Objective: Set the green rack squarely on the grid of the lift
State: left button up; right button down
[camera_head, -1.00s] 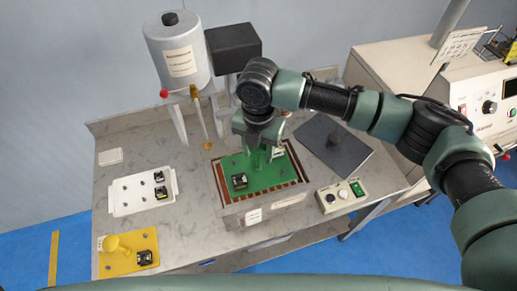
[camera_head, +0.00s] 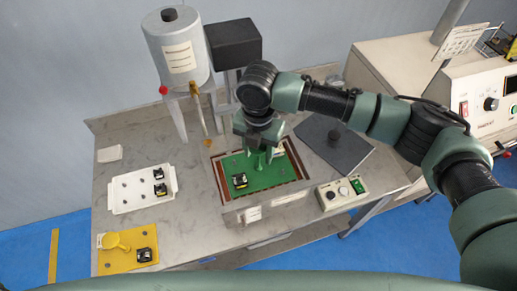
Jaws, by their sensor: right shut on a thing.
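The green rack (camera_head: 262,181) is a flat green plate with a black part (camera_head: 239,180) on its left side and an upright handle. It lies over the brown grid of the lift (camera_head: 223,184) in the table's middle. Strips of the grid show along its left and right sides. My right gripper (camera_head: 262,160) comes down from above and is shut on the rack's handle, which it partly hides. I cannot tell whether the rack rests on the grid or hangs just above it. My left gripper is not in view.
A white tray (camera_head: 130,203) and a yellow plate (camera_head: 113,265) lie at left, each with black parts. A dark square lid (camera_head: 352,154) lies right of the lift, near a control box (camera_head: 340,195). A grey tank (camera_head: 178,52) and a black box (camera_head: 233,43) stand behind.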

jog(key=c, duration=0.7)
grip_release()
jog(key=shift+r, duration=0.4)
notch_tip(320, 180, up, 7)
jog(key=shift+b, duration=1.1)
